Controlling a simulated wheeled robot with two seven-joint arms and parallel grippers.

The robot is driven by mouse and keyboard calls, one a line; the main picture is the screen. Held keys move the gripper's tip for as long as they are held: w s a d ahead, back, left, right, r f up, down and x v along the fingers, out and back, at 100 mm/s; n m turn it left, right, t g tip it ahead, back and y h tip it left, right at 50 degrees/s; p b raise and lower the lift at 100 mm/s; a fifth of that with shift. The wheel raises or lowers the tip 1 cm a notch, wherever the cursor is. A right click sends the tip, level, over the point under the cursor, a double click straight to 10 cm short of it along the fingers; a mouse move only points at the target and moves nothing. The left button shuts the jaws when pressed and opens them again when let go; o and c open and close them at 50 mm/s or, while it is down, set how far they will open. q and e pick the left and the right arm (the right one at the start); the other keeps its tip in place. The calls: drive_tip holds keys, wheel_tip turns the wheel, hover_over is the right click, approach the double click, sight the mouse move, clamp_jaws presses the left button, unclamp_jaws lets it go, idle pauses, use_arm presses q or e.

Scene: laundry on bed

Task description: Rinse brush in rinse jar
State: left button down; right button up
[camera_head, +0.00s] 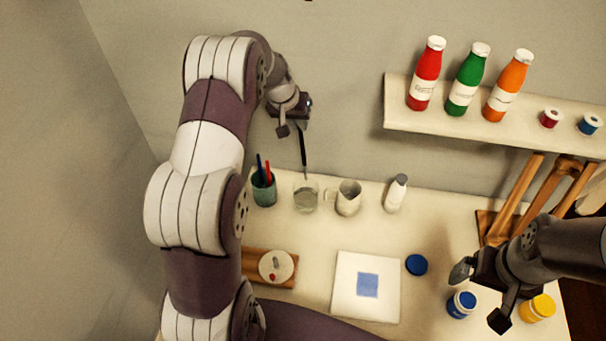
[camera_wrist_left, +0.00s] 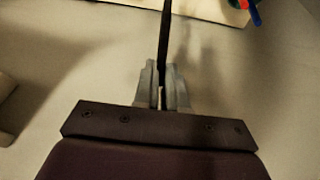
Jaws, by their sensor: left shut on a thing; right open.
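A dark, thin brush (camera_head: 303,150) is held upright by my left gripper (camera_head: 296,118), with its handle between the shut fingers. In the left wrist view the brush (camera_wrist_left: 164,40) runs up from my left gripper's fingertips (camera_wrist_left: 163,85). The jar stands near the back edge of the table. My right gripper (camera_head: 482,292) is open and empty, above the right of the table near a blue paint jar (camera_head: 461,304).
A green cup (camera_head: 264,190) with brushes stands left of the jar, a metal mug (camera_head: 348,198) right of it, then a white bottle (camera_head: 396,193). A white canvas with a blue square (camera_head: 367,285) lies in front. A yellow jar (camera_head: 538,308) and a shelf (camera_head: 450,121) are at right.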

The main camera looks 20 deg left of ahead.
idle(0.4)
use_arm(q)
wheel_tip(320, 180, up, 4)
drive_tip(key=p, duration=0.2)
drive_tip(key=shift+p, duration=0.4)
idle(0.4)
